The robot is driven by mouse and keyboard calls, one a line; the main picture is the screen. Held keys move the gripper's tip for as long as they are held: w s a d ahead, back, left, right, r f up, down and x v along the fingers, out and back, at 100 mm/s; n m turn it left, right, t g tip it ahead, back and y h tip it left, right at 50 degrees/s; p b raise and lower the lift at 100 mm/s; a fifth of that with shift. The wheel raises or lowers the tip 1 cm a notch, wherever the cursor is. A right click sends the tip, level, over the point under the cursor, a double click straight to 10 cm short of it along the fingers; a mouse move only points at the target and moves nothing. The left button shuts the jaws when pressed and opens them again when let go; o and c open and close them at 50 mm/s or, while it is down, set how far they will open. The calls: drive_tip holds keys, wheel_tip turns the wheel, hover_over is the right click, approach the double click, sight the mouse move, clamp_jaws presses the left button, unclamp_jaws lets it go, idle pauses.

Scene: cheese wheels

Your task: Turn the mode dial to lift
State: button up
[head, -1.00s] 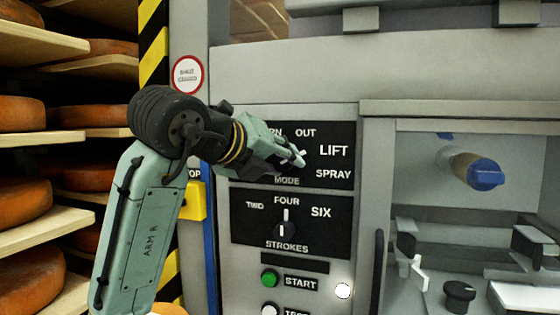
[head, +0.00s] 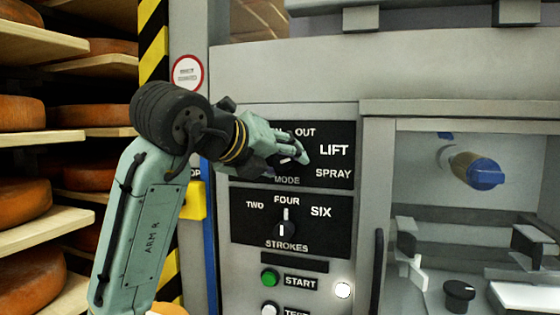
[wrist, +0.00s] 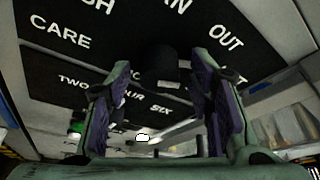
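The mode dial is a dark knob on the upper black panel (head: 335,130), labelled LIFT at right, OUT above and SPRAY below right. My gripper (head: 297,152) is in front of it and hides much of it in the head view. In the wrist view the dark mode dial (wrist: 161,66) shows between the tips of my open gripper (wrist: 163,72), with a gap visible on both sides. A small pale mark shows on the dial's near edge; I cannot tell exactly which label it points to. Contact cannot be told.
Below are the strokes dial (head: 285,231), pointing near FOUR, and a green start button (head: 270,278). A vertical dark handle (head: 377,270) stands right of the panel. An open bay with a blue-ended knob (head: 485,174) lies further right. Cheese shelves (head: 40,140) fill the left.

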drive_tip(key=v, duration=1.2)
